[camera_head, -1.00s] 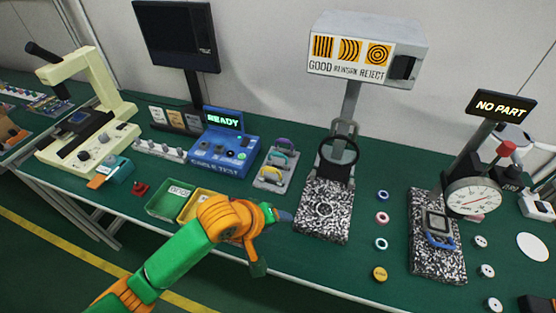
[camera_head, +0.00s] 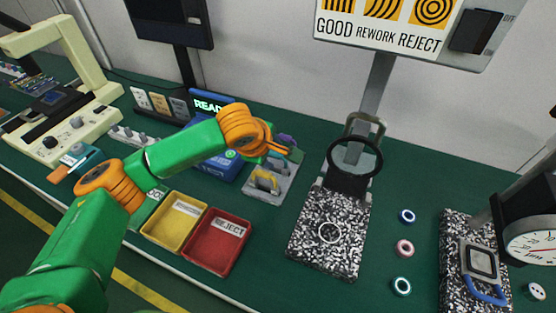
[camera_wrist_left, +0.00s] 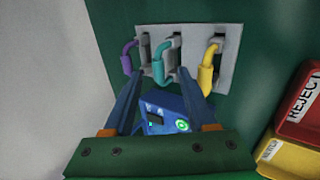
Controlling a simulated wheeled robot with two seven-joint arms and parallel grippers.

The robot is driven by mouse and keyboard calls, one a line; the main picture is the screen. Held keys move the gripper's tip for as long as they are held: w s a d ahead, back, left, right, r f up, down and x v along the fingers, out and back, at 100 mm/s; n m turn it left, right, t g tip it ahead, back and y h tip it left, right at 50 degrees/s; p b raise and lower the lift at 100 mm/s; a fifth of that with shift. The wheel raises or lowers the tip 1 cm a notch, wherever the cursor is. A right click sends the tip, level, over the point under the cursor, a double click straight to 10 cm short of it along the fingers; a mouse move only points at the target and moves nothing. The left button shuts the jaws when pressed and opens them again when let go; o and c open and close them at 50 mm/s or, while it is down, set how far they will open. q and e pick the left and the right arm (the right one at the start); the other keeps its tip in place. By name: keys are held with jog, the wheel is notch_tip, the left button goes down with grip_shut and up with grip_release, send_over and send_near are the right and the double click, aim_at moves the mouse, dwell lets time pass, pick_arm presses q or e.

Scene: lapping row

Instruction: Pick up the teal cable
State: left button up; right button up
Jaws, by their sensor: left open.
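The teal cable (camera_wrist_left: 158,66) stands in the middle slot of a grey rack (camera_wrist_left: 229,60), between the purple cable (camera_wrist_left: 130,58) and the yellow cable (camera_wrist_left: 208,68). My left gripper (camera_wrist_left: 160,80) is open and empty in the wrist view; its fingertips are on either side of the teal cable's lower end, apparently without touching it. In the head view my left gripper (camera_head: 288,150) is over the rack and largely hides the teal cable. The yellow cable shows there in front (camera_head: 266,181). My right gripper is not in view.
The blue tester box (camera_head: 222,166) with a READY display is left of the rack. A yellow bin (camera_head: 174,222) and a red REJECT bin (camera_head: 215,242) are in front. A speckled block (camera_head: 328,235) with a ring magnifier (camera_head: 355,158) stands to the right.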

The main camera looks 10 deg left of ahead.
aim_at(274, 154)
pick_arm(q)
jog(key=x, duration=0.5)
jog(key=shift+w+a+f, duration=0.1)
jog(key=shift+w+a, duration=0.15)
jog(key=shift+w, duration=0.1)
jog(key=shift+s, duration=0.1)
jog(key=c, duration=0.3)
grip_shut()
